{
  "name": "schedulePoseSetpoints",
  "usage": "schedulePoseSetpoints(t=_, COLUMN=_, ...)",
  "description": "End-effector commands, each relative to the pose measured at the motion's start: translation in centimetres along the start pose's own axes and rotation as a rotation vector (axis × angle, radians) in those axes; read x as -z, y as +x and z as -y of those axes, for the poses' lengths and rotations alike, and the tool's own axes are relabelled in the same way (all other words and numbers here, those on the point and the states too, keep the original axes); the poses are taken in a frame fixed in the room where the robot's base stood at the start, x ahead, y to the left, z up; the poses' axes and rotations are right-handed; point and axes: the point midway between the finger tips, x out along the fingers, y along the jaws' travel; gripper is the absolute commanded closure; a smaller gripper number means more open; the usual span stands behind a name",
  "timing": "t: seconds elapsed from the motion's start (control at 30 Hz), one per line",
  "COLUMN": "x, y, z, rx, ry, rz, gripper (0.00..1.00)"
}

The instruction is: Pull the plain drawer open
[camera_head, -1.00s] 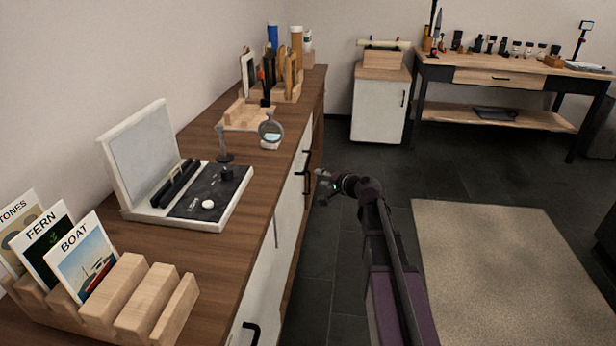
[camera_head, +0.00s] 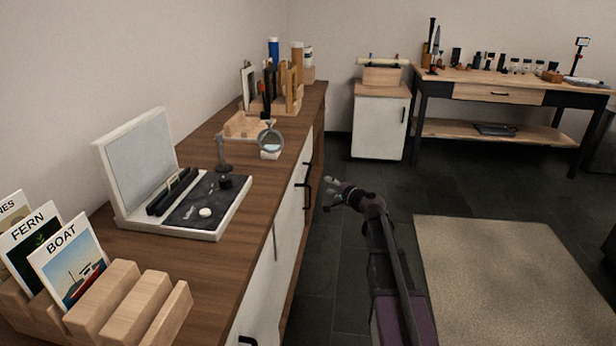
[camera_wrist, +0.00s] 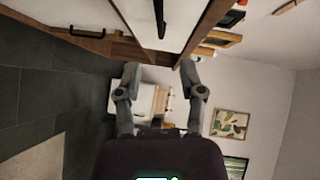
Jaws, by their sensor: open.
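A long wooden-topped cabinet (camera_head: 232,236) runs along the left wall in the head view. Its white fronts carry black handles, including an upper one (camera_head: 308,172) and a lower one (camera_head: 303,194) near my gripper. I cannot tell for sure which front is the plain drawer. My gripper (camera_head: 331,195) is open, just right of these handles and apart from them. In the wrist view my open gripper (camera_wrist: 161,72) has nothing between its fingers. A white front with a black handle (camera_wrist: 160,18) and another handle (camera_wrist: 88,33) show beyond the fingertips.
The cabinet top holds a card rack (camera_head: 105,310), an open white case (camera_head: 205,233), a magnifier (camera_head: 270,141) and wooden holders. A small white cabinet (camera_head: 379,128) and a workbench (camera_head: 540,76) stand at the back. A beige rug (camera_head: 510,280) lies on the open dark floor.

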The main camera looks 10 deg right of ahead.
Motion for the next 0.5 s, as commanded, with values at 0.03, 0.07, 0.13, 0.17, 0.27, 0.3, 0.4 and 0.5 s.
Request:
schedulePoseSetpoints(t=0.03, x=0.1, y=0.5, z=-0.1, rx=0.000, ry=0.000, rz=0.001, gripper=0.49)
schedulePoseSetpoints(t=0.07, x=0.1, y=0.7, z=-0.1, rx=0.000, ry=0.000, rz=0.001, gripper=0.49)
schedulePoseSetpoints(t=0.13, x=0.1, y=1.4, z=-0.1, rx=0.000, ry=0.000, rz=0.001, gripper=0.49)
schedulePoseSetpoints(t=0.17, x=0.1, y=1.8, z=-0.1, rx=0.000, ry=0.000, rz=0.001, gripper=0.49)
schedulePoseSetpoints(t=0.27, x=0.1, y=3.1, z=-0.1, rx=0.000, ry=0.000, rz=0.001, gripper=0.49)
schedulePoseSetpoints(t=0.3, x=0.1, y=3.7, z=-0.1, rx=0.000, ry=-0.001, rz=0.001, gripper=0.49)
schedulePoseSetpoints(t=0.4, x=0.2, y=5.2, z=-0.1, rx=0.000, ry=-0.001, rz=0.001, gripper=0.49)
schedulePoseSetpoints(t=0.5, x=0.2, y=6.8, z=-0.1, rx=-0.001, ry=-0.002, rz=0.001, gripper=0.49)
